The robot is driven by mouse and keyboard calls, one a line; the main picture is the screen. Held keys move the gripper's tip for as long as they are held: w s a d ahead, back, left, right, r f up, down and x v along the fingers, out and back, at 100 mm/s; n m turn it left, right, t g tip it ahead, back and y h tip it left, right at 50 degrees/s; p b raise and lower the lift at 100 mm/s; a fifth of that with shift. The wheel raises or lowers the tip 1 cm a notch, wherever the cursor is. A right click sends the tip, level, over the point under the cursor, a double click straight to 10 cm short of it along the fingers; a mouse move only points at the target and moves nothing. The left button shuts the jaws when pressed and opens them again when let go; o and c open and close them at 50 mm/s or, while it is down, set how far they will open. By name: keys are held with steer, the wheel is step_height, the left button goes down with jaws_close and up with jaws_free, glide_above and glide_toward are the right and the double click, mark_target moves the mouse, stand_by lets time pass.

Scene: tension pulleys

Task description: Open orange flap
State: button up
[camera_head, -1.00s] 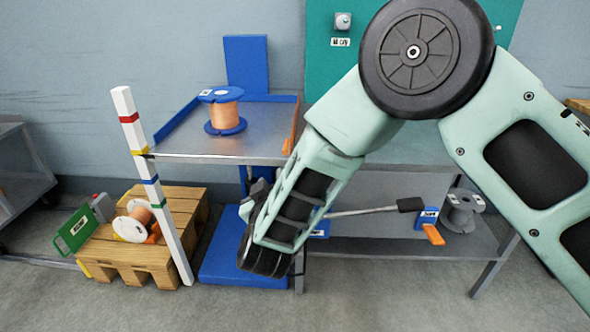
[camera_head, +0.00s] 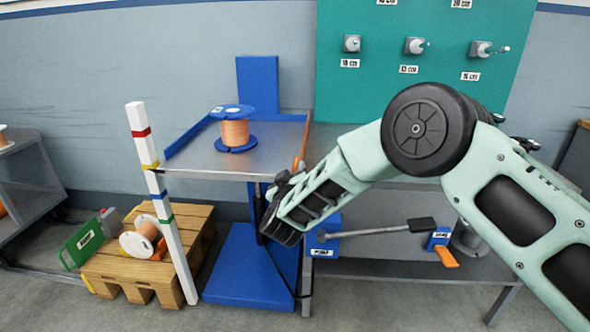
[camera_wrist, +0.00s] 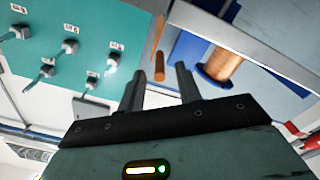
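The orange flap (camera_head: 303,143) is a narrow orange strip at the right edge of the metal platform (camera_head: 200,162), partly hidden by my arm in the head view. In the wrist view the orange flap (camera_wrist: 159,36) shows as a thin strip with a short, thicker orange piece below it, just beyond and between my fingertips. My gripper (camera_wrist: 160,78) is open, with nothing between its two dark fingers. In the head view my gripper (camera_head: 280,183) is just below the platform's front right corner, close to the flap; contact cannot be told.
A copper spool (camera_head: 235,132) stands on the platform. A striped white post (camera_head: 160,205) rises at its front left. A wooden pallet (camera_head: 135,265) stands on the floor at left. A grey table (camera_head: 390,268) on the right carries a blue box with a lever (camera_head: 385,231).

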steer(key=shift+w, duration=1.6)
jaws_close()
steer(key=shift+d, duration=0.1)
